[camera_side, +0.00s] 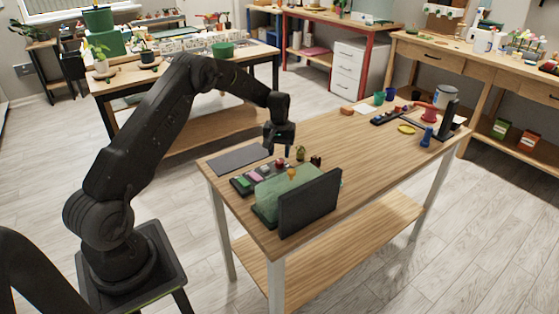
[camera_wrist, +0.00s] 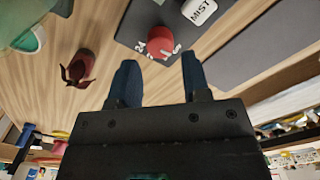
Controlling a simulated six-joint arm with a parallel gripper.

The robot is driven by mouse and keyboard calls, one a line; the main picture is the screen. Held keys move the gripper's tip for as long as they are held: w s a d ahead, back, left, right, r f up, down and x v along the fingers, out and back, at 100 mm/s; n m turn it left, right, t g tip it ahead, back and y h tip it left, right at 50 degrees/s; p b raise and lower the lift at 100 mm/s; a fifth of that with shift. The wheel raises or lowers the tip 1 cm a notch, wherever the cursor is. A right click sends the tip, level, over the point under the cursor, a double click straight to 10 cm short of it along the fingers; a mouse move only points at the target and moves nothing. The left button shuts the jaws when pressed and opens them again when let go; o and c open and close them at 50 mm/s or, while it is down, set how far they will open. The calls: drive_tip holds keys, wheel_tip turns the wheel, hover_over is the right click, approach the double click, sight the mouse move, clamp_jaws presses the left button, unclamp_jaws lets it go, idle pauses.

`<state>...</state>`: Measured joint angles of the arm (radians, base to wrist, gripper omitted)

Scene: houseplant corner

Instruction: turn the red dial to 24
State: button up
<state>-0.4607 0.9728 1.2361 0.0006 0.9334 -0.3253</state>
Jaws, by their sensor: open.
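The red dial (camera_wrist: 160,42) sits on a dark panel (camera_wrist: 146,15) in the wrist view. A white 24 mark (camera_wrist: 139,47) is printed on the panel at the dial's left edge, with other white marks around its lower right. In the side view a small red thing (camera_side: 279,163), probably the dial, lies just below my gripper (camera_side: 279,150). In the wrist view my gripper (camera_wrist: 158,62) has its two dark blue fingers apart, with nothing between them. The dial shows just beyond the fingertips. I cannot make out which mark the dial points at.
A white MIST label (camera_wrist: 199,10) is beside the dial. A dark red object (camera_wrist: 77,68) lies left. A dark mat (camera_side: 240,160) lies on the wooden table. The table's middle is clear.

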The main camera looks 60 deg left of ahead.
sight(279, 161)
drive_tip(key=shift+f, duration=2.05)
drive_tip(key=shift+c, duration=0.2)
drive_tip(key=c, duration=0.6)
